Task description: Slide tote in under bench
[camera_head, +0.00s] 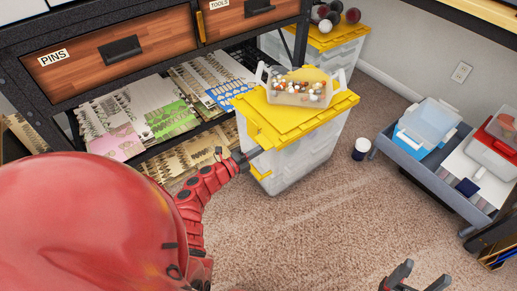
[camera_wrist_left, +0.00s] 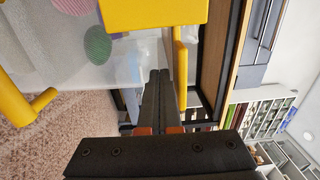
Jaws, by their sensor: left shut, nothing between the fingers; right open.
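The tote (camera_head: 300,165) is a translucent white box with a yellow lid (camera_head: 290,112). It stands upright on the carpet in front of the bench's right end. A small clear caddy (camera_head: 300,90) of mixed small pieces sits on the lid. The bench (camera_head: 130,62) has wooden drawers and a lower shelf with sheets. My left gripper (camera_head: 254,154) is shut and empty at the tote's left side; whether it touches is unclear. In the left wrist view its fingers (camera_wrist_left: 160,90) lie beside the tote wall (camera_wrist_left: 65,60) and its yellow latches. My right gripper (camera_head: 411,275) is open over the carpet.
A second yellow-lidded tote (camera_head: 325,45) with dark balls on top stands behind. A grey cart (camera_head: 440,185) with boxes is at the right. A small white-and-dark jar (camera_head: 361,149) stands on the carpet between. The carpet (camera_head: 310,225) in front is clear.

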